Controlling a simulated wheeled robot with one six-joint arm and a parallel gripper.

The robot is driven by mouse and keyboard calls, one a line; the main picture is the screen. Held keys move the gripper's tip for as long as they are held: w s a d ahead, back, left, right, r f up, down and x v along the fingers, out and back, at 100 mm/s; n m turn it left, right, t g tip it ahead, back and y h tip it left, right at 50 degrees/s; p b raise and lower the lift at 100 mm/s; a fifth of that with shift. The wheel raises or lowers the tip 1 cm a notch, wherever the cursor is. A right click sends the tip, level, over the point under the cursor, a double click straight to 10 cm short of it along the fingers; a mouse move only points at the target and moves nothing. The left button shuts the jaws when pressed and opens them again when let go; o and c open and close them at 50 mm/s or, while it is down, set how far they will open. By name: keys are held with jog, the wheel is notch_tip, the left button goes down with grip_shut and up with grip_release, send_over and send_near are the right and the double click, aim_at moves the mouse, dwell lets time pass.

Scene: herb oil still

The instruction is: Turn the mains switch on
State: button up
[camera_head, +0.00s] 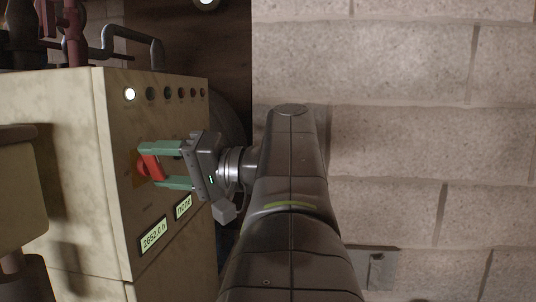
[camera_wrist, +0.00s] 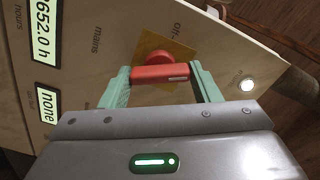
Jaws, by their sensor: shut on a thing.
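The mains switch is a red rotary handle (camera_head: 151,166) on a yellow plate on the front of a cream cabinet. In the wrist view the red handle (camera_wrist: 161,72) lies across between the fingers, with a pale mark near its right end. The yellow plate (camera_wrist: 183,52) behind it has the printed words "mains" and "off" beside it. My gripper (camera_head: 160,166) has its two green fingers on either side of the handle, shut on it. In the wrist view the fingers (camera_wrist: 163,82) touch the handle's two ends.
The cabinet (camera_head: 85,120) has a row of round lamps along its top, and one lamp (camera_head: 130,94) is lit white. Two lit displays (camera_head: 154,236) read 2652.0 h and "none". Dark red pipes (camera_head: 75,35) stand above the cabinet. A block wall (camera_head: 430,140) is at the right.

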jog(key=m+p, duration=0.2)
jog(key=m, duration=0.1)
jog(key=shift+r+m, duration=0.15)
jog(key=shift+m, duration=0.15)
jog(key=shift+m+p, duration=0.75)
jog(key=shift+m, duration=0.45)
jog(key=shift+f, duration=0.2)
jog(key=o, duration=1)
jog(key=shift+d, duration=0.1)
